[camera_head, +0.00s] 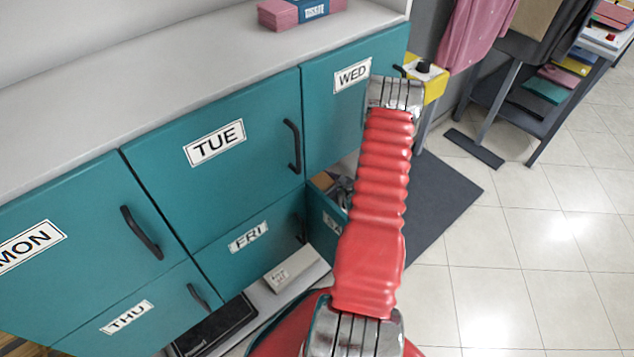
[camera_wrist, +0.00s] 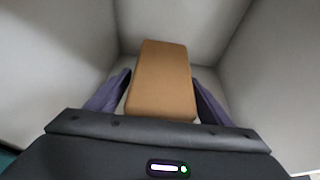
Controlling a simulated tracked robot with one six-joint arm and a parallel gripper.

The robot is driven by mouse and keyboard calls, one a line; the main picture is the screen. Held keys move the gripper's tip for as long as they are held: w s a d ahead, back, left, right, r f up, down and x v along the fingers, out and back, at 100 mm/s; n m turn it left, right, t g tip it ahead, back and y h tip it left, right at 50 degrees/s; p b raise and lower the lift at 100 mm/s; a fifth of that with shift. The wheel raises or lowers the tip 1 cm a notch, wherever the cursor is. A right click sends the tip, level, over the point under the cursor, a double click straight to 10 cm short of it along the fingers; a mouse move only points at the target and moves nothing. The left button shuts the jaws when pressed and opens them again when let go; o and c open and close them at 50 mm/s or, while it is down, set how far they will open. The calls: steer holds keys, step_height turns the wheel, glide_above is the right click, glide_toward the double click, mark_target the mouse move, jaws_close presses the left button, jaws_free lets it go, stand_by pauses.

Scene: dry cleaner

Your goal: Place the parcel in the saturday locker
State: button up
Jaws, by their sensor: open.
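The parcel (camera_wrist: 160,78) is a plain brown box in the wrist view, against the pale inner walls of a compartment. My gripper (camera_wrist: 161,84) is open, with one dark purple finger on each side of the parcel; I cannot tell whether they touch it. In the head view the saturday locker (camera_head: 330,222) is below WED, its teal front mostly hidden by my red arm, with only the start of its label showing. It stands open, and a brown box shape shows at its opening. My gripper's tips are not clear there.
The lockers MON (camera_head: 75,235), TUE (camera_head: 230,165), WED (camera_head: 335,110), THU (camera_head: 135,310) and FRI (camera_head: 265,245) are closed. A pale box (camera_head: 297,270) lies below FRI. A pink stack (camera_head: 285,12) sits on the counter (camera_head: 130,75). The tiled floor (camera_head: 520,250) at right is clear.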

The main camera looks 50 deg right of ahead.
steer(key=shift+r, duration=0.1)
steer(key=v, duration=1.2)
stand_by(0.7)
